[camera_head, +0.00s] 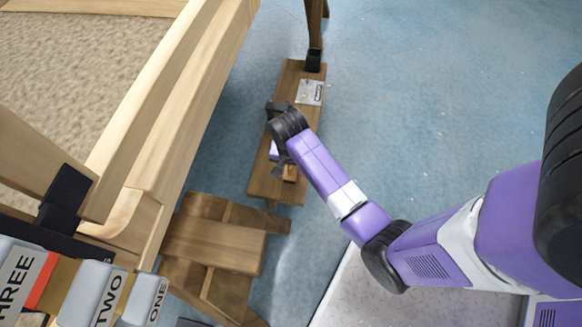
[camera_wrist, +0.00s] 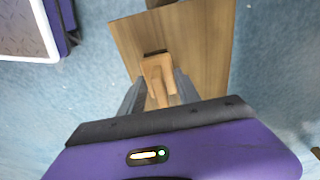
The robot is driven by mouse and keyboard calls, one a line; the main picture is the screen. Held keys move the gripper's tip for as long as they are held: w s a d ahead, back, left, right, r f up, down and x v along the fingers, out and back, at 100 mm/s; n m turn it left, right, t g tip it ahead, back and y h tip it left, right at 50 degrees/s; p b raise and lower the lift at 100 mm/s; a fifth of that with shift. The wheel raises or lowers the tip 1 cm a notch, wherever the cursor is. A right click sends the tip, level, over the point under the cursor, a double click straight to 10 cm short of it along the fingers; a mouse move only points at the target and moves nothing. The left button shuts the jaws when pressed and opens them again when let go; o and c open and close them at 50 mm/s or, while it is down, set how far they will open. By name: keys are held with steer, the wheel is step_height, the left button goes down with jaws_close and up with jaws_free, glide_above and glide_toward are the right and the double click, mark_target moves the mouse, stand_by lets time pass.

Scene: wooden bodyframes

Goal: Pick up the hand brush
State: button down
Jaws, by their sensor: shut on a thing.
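The hand brush is a small light-wood piece (camera_wrist: 157,75) with a dark strip at its far end, in the middle of the wrist view. It lies between the two grey fingers of my gripper (camera_wrist: 158,95), which is shut on it. In the head view, a small brown part of the brush (camera_head: 290,173) shows beside my gripper (camera_head: 283,163), over the near end of a narrow wooden bench (camera_head: 266,187). My wrist hides much of it there. I cannot tell whether the brush still touches the bench.
A metal plate or card (camera_head: 310,92) lies on the bench's far part. A large wooden frame (camera_head: 185,115) stands close on the left, with a wooden step piece (camera_head: 215,245) below it. Blue floor (camera_head: 430,110) is open to the right.

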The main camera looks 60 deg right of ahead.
step_height(320, 180, up, 20)
steer(key=p, duration=0.7)
steer(key=shift+p, duration=0.35)
